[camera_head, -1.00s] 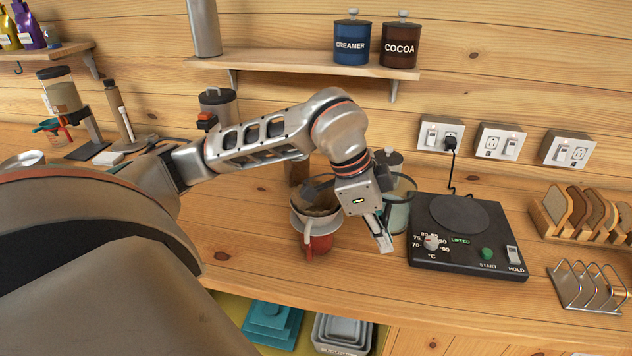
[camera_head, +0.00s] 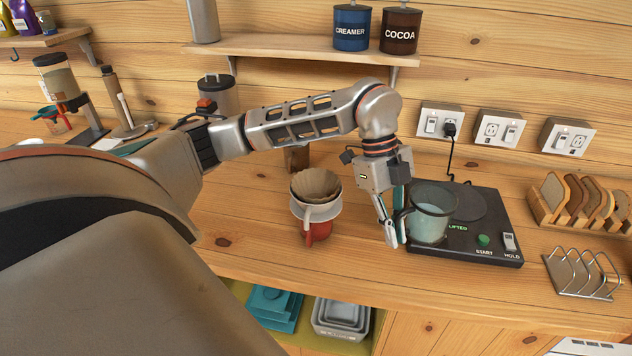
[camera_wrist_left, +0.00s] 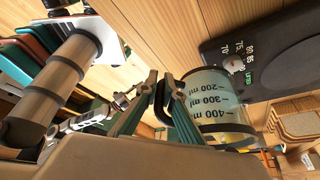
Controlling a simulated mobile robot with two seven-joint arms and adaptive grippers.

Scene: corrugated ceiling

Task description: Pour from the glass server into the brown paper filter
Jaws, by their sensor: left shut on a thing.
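The glass server (camera_head: 432,222) is a clear, greenish jug with a dark rim band and handle. It is held about upright in front of the left part of the hot plate. My left gripper (camera_head: 394,238) is shut on its handle from the left. The server's volume marks show in the left wrist view (camera_wrist_left: 212,100); how full it is, I cannot tell. The brown paper filter (camera_head: 316,183) sits open in a white dripper (camera_head: 316,212) on a red mug (camera_head: 319,233), left of the gripper and apart from it. My right gripper is not in view.
The black hot plate (camera_head: 465,247) reads LIFTED, with its round pad (camera_head: 470,203) bare. A toast rack (camera_head: 582,272) and a bread holder (camera_head: 580,210) stand at right. A shelf (camera_head: 300,47) runs above. Counter is clear in front of the mug.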

